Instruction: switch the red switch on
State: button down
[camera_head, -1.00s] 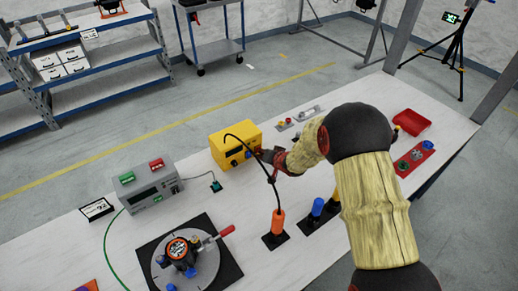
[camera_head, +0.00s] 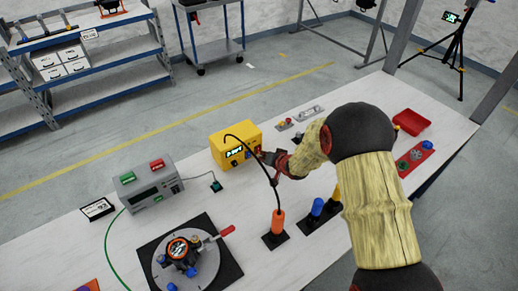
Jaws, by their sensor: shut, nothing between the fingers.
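The yellow box (camera_head: 234,143) stands on the white table, its display (camera_head: 234,152) lit with pale characters. A small red part, which looks like the red switch (camera_head: 258,148), is on the right side of its front face. It is too small to tell its position clearly. My gripper (camera_head: 268,158) is shut and empty, just in front of and to the right of this part. It looks slightly apart from the box. A black cable passes in front of it and partly hides the tips.
A grey device (camera_head: 148,188) stands to the left. An orange handle (camera_head: 278,222) with the black cable and a blue knob (camera_head: 317,207) stand in front of my gripper. A turntable (camera_head: 205,268) is at front left, a red tray (camera_head: 412,122) at far right.

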jog(key=shift+s, duration=0.1)
jog(key=shift+s+d+f+p, duration=0.2)
jog(key=shift+s+d, duration=0.5)
jog(key=shift+s, duration=0.3)
jog(key=shift+s+d+f+p, duration=0.15)
jog(key=shift+s+d, duration=0.5)
jog(key=shift+s, duration=0.35)
